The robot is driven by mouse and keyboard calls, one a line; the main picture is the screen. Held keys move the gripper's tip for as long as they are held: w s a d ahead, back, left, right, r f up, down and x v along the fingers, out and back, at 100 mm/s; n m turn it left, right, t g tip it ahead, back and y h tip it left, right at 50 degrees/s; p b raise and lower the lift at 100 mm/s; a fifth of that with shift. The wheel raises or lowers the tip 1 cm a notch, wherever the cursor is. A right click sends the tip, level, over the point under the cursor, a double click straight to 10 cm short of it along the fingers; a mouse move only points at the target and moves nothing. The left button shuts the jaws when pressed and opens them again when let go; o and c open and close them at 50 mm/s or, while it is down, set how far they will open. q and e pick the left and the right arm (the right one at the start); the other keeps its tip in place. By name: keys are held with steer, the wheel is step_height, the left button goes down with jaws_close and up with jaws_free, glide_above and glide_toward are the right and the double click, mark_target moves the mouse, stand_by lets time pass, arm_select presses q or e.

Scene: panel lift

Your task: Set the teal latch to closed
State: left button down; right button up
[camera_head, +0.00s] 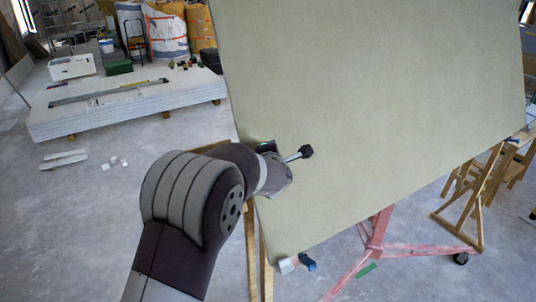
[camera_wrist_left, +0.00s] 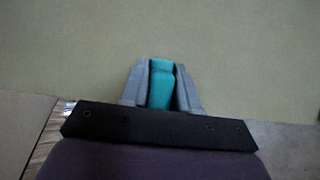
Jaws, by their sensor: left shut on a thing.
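The teal latch (camera_wrist_left: 160,88) stands between the two grey fingers of my left gripper (camera_wrist_left: 161,68) in the left wrist view. The fingers are shut on it, one along each side, and the pale panel lies behind. In the head view my left arm reaches the lower left part of the large pale green panel (camera_head: 370,90). There my wrist hides the fingers and the latch, so I cannot tell the latch's setting. My right gripper is not in view.
A rod with a dark knob (camera_head: 306,152) sticks out just right of my wrist. White and blue clamp-like parts (camera_head: 307,263) sit at the panel's bottom corner. A pink wheeled stand (camera_head: 376,238) is below, and a wooden trestle (camera_head: 482,195) is at right. Open floor lies left.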

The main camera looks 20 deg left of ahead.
arm_select(q)
steer(key=shift+f, duration=0.2)
steer(key=c, duration=1.1)
jaws_free()
steer(key=shift+o, duration=0.7)
steer(key=shift+a, duration=0.1)
steer(key=b+v, duration=0.1)
steer(key=v, duration=1.1)
steer(key=shift+s+r, duration=0.15)
steer(key=shift+s, duration=0.1)
